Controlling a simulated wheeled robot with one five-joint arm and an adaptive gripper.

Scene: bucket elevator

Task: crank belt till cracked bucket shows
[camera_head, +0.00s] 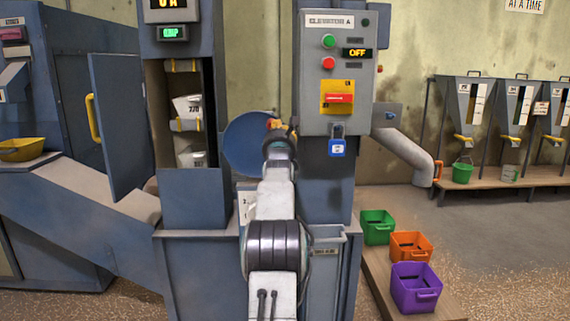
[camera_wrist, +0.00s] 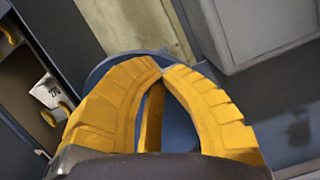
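An elevator casing stands open, and in its opening a white bucket (camera_head: 188,107) with a number on it sits above a second white bucket (camera_head: 193,158). One numbered bucket also shows in the wrist view (camera_wrist: 46,92). I see no clear crack on either, though both are small. A blue crank disc (camera_head: 243,145) is right of the opening. My gripper (camera_wrist: 163,71) is in front of the disc, its yellow fingertips touching. A yellow bar (camera_wrist: 153,118) shows between the fingers, with blue beside it; I cannot tell whether it is gripped. My arm hides part of the disc.
The open casing door (camera_head: 121,125) swings out left. A control box (camera_head: 338,70) reads OFF, with a blue lock (camera_head: 337,147) below. Green (camera_head: 377,225), orange (camera_head: 410,246) and purple (camera_head: 416,287) bins stand on a low platform at right. Hoppers line the back wall.

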